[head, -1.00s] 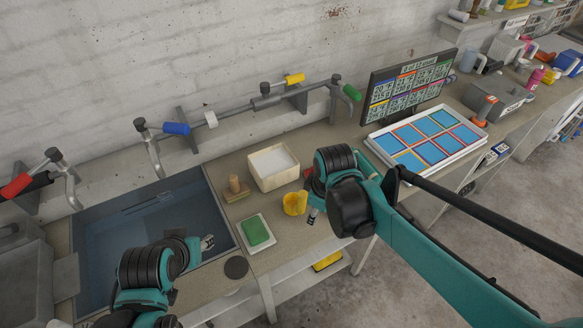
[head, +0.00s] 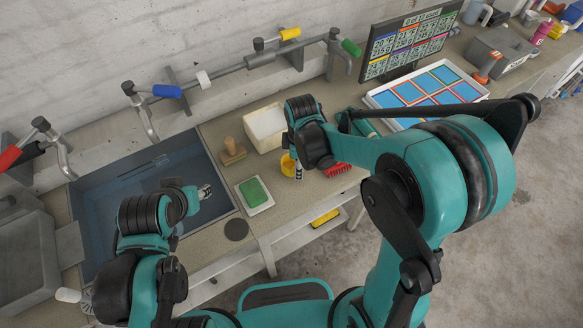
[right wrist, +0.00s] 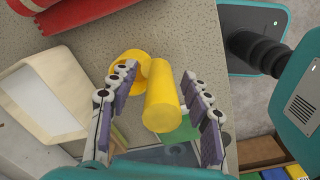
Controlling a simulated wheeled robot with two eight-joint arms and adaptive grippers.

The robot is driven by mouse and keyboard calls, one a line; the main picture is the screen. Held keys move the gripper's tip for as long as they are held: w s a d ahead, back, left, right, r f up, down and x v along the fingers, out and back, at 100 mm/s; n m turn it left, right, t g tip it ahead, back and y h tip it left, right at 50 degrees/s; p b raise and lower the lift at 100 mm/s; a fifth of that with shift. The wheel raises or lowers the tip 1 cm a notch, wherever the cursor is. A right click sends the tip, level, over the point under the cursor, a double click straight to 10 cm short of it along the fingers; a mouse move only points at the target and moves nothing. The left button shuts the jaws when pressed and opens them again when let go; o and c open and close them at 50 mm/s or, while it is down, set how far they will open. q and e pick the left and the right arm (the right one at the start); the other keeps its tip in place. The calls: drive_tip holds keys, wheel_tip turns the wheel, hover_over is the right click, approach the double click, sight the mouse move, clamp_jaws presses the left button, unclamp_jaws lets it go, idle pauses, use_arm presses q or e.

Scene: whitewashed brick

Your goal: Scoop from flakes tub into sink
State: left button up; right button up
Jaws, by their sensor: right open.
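A cream tub (head: 266,127) of white flakes stands on the counter right of the blue sink (head: 92,205). A yellow scoop (head: 287,163) is on the counter just in front of the tub, partly hidden by my right arm. In the right wrist view the scoop's thick yellow handle (right wrist: 162,97) lies between the two fingers of my right gripper (right wrist: 160,110), with gaps on both sides. That gripper is open, and the tub (right wrist: 48,92) is to its left. My left gripper (head: 205,192) is over the sink's right part, too small to judge.
A red brush (head: 337,169) lies right of the scoop. Taps line the wall behind; a monitor (head: 409,42) and coloured tray (head: 378,101) are further right.

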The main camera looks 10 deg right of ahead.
drive_tip(key=shift+f, duration=0.65)
clamp_jaws()
drive_tip(key=shift+r, duration=0.15)
